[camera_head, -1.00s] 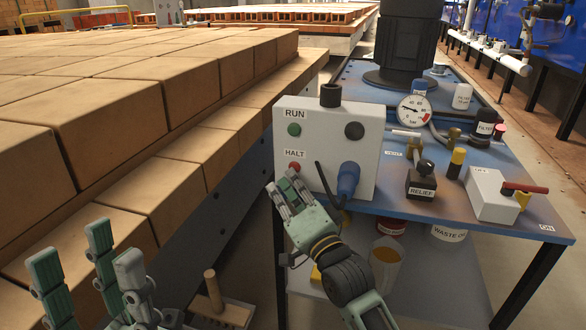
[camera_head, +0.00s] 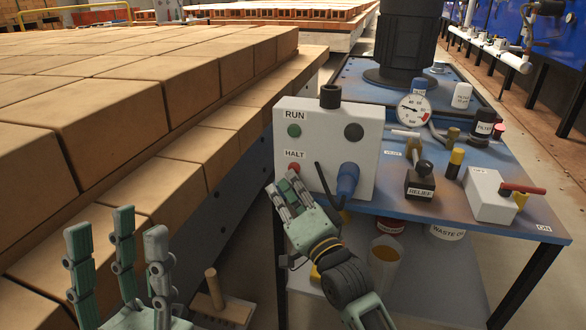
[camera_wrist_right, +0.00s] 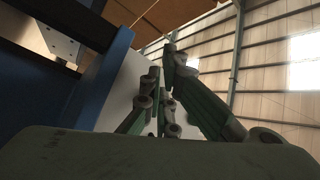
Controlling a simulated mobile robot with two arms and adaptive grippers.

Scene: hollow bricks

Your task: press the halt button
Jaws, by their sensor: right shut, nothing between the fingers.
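The red halt button (camera_head: 294,168) sits under the HALT label on the left side of the white control box (camera_head: 325,150). A green button (camera_head: 294,131) is above it under the RUN label. My right gripper (camera_head: 283,186) is shut and empty, its fingertips just below and in front of the halt button. I cannot tell whether they touch it. In the right wrist view its closed fingers (camera_wrist_right: 168,95) point up towards the white box face (camera_wrist_right: 124,92), and the button is hidden. My left gripper (camera_head: 118,250) is open and empty at the lower left.
Stacked bricks (camera_head: 125,110) fill the left. The blue bench (camera_head: 400,202) carries a pressure gauge (camera_head: 413,110), a RELIEF valve (camera_head: 420,183) and a white box with a red lever (camera_head: 490,195). A blue plug (camera_head: 347,180) sticks out of the control box, right of my right gripper.

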